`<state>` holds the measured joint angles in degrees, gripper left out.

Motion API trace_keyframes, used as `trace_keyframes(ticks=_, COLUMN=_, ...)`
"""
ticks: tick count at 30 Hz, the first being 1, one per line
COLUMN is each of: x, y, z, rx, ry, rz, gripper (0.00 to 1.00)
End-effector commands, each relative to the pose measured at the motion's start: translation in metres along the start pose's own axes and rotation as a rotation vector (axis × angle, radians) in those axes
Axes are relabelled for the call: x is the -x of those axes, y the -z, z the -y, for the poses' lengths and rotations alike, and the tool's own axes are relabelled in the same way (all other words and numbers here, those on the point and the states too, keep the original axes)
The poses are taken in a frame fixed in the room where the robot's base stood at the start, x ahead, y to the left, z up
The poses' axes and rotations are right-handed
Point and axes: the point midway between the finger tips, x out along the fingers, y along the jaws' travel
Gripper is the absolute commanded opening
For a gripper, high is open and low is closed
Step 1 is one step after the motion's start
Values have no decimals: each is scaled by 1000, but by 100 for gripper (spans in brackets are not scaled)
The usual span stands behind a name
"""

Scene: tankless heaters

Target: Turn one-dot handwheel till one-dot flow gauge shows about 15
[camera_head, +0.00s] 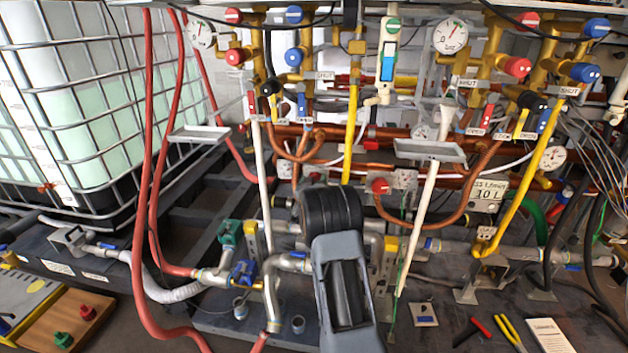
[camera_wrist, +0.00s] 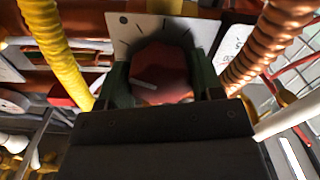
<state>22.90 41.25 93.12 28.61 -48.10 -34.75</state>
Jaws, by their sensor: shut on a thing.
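In the wrist view a red handwheel (camera_wrist: 160,75) with a pale pointer line sits in front of a white plate (camera_wrist: 130,35) with tick marks and one dark dot. My gripper (camera_wrist: 163,90) is shut on this handwheel, a dark green finger on either side. In the head view the handwheel and my fingertips are hidden behind my own arm. I cannot tell which dial is the one-dot flow gauge, and no flow reading is legible. A round dial (camera_head: 552,158) is at the right, and another pale dial (camera_head: 422,132) is partly hidden near the middle.
A yellow pipe (camera_wrist: 55,45) and a ribbed copper pipe (camera_wrist: 268,45) run close on either side of the gripper. Another red handwheel (camera_head: 380,186) is to the right of my arm. A bar gauge (camera_head: 450,35) is above. Pliers (camera_head: 510,333) lie at the lower right.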

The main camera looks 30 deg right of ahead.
Motion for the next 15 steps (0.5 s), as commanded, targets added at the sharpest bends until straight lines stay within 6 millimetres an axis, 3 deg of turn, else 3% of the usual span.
trace_keyframes(ticks=15, x=0, y=0, z=0, rx=151, ry=0, rz=0, gripper=36)
